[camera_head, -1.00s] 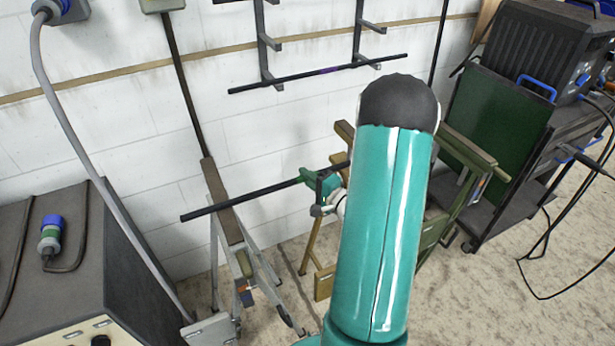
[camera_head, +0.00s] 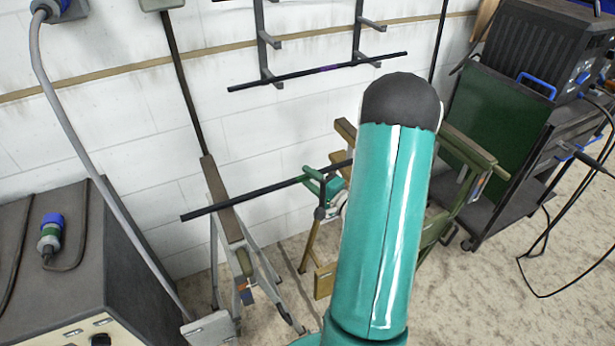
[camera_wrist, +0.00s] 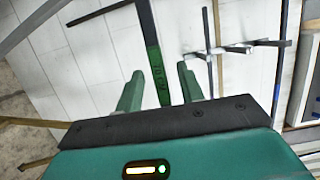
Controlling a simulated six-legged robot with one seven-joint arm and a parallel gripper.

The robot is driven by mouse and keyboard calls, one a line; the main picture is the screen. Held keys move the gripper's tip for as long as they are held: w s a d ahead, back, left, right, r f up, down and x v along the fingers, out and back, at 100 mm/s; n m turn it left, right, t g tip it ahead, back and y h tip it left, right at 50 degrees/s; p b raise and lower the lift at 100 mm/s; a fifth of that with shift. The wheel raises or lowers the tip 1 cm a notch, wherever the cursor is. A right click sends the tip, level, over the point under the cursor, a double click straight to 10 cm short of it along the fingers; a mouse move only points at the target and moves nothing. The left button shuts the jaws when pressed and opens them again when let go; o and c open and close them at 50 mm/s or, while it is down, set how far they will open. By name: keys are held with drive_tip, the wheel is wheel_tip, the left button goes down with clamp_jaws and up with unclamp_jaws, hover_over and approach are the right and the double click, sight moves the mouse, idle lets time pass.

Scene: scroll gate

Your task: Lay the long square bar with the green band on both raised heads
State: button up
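The long dark square bar (camera_head: 262,191) slopes up to the right in the head view. Its left part crosses the brown head of the left trestle (camera_head: 226,208) and sticks out past it. My gripper (camera_head: 318,186) is at the bar between the two supports. In the wrist view the green band (camera_wrist: 154,70) lies between my open fingers (camera_wrist: 160,80), with a gap on each side.
A wall rack holds another dark bar with a purple band (camera_head: 328,70). A trolley with a green panel (camera_head: 497,120) and a dark unit stands at right. Bare floor (camera_head: 510,290) shows at lower right.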

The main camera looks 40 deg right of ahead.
drive_tip(key=s, duration=1.2)
drive_tip(key=shift+s, duration=0.2)
drive_tip(key=shift+d, duration=0.1)
drive_tip(key=w+a+r+n+g+y, duration=0.1)
drive_tip(key=a+r+n+g+y, duration=0.25)
drive_tip(key=a, duration=0.45)
drive_tip(key=w+a+r+n+g+y, duration=0.1)
drive_tip(key=a+r+n+g+y, duration=0.25)
drive_tip(key=a, duration=0.55)
drive_tip(key=w+a+r+n+g+y, duration=0.1)
drive_tip(key=a+r+n+g+y, duration=0.1)
drive_tip(key=a+n+g+y, duration=0.45)
drive_tip(key=s+a+r+n+g+h, duration=0.25)
drive_tip(key=s+a+h, duration=0.25)
drive_tip(key=a+h, duration=0.25)
wheel_tip(320, 180, up, 7)
drive_tip(key=n+t+h, duration=0.1)
drive_tip(key=t+h, duration=0.2)
drive_tip(key=h, duration=0.3)
drive_tip(key=shift+s+a+n, duration=0.25)
drive_tip(key=shift+s+n, duration=0.15)
drive_tip(key=shift+s, duration=0.05)
